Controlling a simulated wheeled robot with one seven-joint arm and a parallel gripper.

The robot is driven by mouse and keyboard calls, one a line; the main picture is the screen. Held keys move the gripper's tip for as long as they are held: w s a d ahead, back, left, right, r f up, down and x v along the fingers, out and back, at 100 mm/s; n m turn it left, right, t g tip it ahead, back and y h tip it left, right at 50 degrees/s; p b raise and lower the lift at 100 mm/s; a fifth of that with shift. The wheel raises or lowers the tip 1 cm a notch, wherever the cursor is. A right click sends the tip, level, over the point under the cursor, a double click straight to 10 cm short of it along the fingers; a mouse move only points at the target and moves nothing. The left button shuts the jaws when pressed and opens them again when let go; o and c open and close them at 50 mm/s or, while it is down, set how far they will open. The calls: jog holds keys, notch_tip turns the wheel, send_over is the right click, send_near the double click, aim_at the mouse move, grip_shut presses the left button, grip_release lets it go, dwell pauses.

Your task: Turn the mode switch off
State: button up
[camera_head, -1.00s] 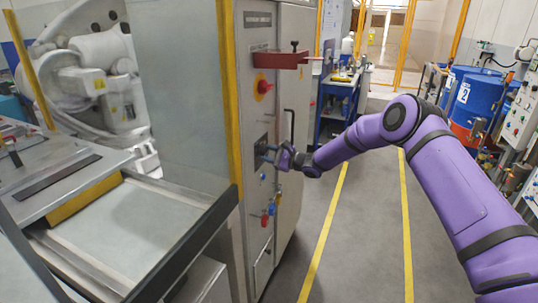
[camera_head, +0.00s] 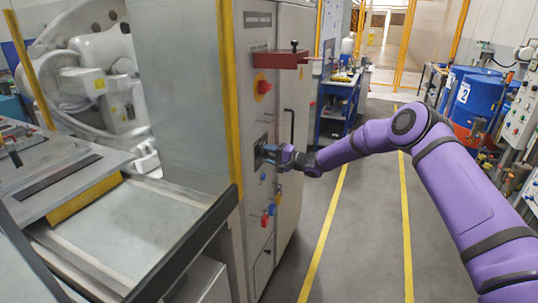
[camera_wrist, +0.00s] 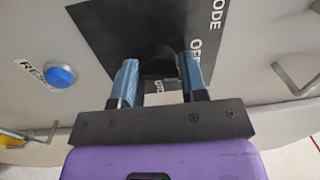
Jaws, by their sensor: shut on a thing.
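The mode switch (camera_wrist: 160,68) is a dark knob on a black plate (camera_wrist: 112,30) in the wrist view. White lettering on the plate reads MODE and OFF to the right, and a partly hidden label shows between the fingers. My gripper (camera_wrist: 160,72) has its two blue fingers on either side of the knob, shut on it. The fingers hide part of the knob, so its exact pointing is hard to tell. In the head view my gripper (camera_head: 266,152) is at the black plate on the grey cabinet's front, and the knob is hidden.
A blue reset button (camera_wrist: 61,76) sits left of the plate. On the cabinet, a red knob on yellow (camera_head: 263,87) and a red bracket (camera_head: 280,59) are above; red and blue valves (camera_head: 267,214) are below. A door handle (camera_wrist: 298,80) is at right. The floor aisle is clear.

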jog(key=shift+s+f+n, duration=0.1)
jog(key=shift+f+n, duration=0.15)
jog(key=shift+n, duration=0.65)
jog(key=o, duration=0.8)
jog(key=shift+r, duration=0.1)
jog(key=v, duration=1)
jog(key=shift+d, duration=0.4)
